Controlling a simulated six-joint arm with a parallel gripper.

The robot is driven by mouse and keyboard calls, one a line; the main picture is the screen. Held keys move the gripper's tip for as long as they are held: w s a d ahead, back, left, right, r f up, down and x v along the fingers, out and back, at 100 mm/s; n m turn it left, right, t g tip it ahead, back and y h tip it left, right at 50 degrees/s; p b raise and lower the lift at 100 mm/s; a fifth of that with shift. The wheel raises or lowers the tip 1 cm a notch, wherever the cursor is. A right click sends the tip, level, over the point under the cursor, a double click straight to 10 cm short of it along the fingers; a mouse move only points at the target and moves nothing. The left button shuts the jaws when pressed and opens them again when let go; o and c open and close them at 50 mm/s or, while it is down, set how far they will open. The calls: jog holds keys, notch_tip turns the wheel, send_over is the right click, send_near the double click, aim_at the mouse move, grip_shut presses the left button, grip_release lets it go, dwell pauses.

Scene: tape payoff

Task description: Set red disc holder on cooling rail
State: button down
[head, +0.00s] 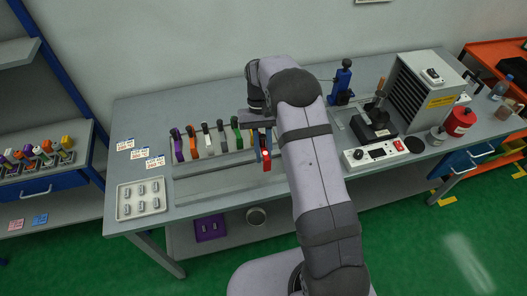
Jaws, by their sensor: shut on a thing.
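My gripper (264,140) is shut on the red disc holder (266,161), which hangs below the jaws at the right end of a row of coloured holders. The cooling rail (215,154) appears to be the long grey bar along this row on the bench. Purple (178,148), orange (193,143), white (207,138), dark (222,135) and green (236,131) holders stand spaced along it. My arm hides the area just right of the red holder. I cannot tell whether the red holder touches the rail.
A tray of small grey parts (142,198) sits at the bench's front left. Paper labels (155,162) lie behind it. Right of my arm stand a control box (375,154), a vented grey cabinet (426,88) and a red canister (459,121).

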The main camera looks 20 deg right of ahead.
jog(key=shift+f+b, duration=1.4)
jog(key=shift+f, duration=0.55)
jog(key=shift+f+b, duration=0.3)
jog(key=shift+f, duration=0.5)
jog(key=shift+f, duration=0.35)
jog(key=c, duration=1)
grip_release()
jog(key=shift+r, duration=0.15)
jog(key=shift+r+p, duration=2.75)
jog(key=shift+r, duration=0.6)
